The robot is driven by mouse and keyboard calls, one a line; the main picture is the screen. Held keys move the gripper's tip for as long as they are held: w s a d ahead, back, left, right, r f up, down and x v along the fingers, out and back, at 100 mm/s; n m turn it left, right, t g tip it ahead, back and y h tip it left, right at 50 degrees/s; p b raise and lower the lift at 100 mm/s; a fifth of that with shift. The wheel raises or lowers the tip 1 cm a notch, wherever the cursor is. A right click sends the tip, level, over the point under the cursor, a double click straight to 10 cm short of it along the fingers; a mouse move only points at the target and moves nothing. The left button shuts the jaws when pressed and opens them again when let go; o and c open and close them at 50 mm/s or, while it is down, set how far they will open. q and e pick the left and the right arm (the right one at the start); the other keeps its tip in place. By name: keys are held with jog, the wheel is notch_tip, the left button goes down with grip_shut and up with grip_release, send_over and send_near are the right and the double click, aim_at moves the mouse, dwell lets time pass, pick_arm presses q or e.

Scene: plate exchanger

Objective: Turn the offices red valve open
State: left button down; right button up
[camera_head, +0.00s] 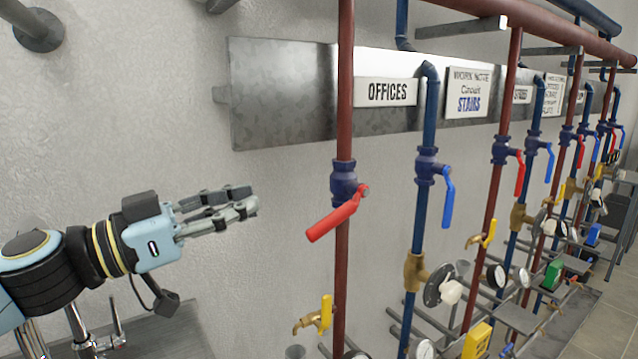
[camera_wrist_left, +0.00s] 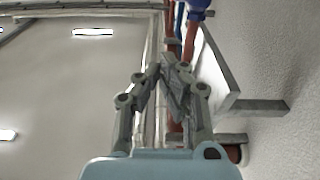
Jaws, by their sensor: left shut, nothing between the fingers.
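The red valve handle (camera_head: 337,217) under the OFFICES sign (camera_head: 387,92) sits on a blue valve body (camera_head: 344,184) on the red vertical pipe (camera_head: 345,120). The handle slants down and to the left, away from the pipe. My left gripper (camera_head: 250,199) is left of the handle, a little higher, and apart from it. Its fingers are shut and empty, pointing right. In the left wrist view the gripper (camera_wrist_left: 170,65) has its fingertips together, with red and blue pipes behind. My right gripper is not in view.
A blue-handled valve (camera_head: 447,199) is on the blue pipe just right of the offices red pipe. Several more valves, gauges and pipes run away to the right. A yellow-handled tap (camera_head: 326,312) is below.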

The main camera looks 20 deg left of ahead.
pick_arm(q)
jog(key=r+p, duration=0.1)
jog(key=p, duration=0.2)
send_over(313, 229)
jog(key=shift+s+a, duration=0.25)
jog(key=shift+s, duration=0.1)
jog(key=f, duration=0.1)
jog(key=f+b, duration=0.1)
jog(key=shift+w+d+f, duration=0.15)
jog(key=shift+w+f, duration=0.05)
jog(key=shift+f, duration=0.15)
jog(key=shift+w+d+f, duration=0.1)
jog(key=shift+w+f, duration=0.1)
jog(key=shift+f, duration=0.25)
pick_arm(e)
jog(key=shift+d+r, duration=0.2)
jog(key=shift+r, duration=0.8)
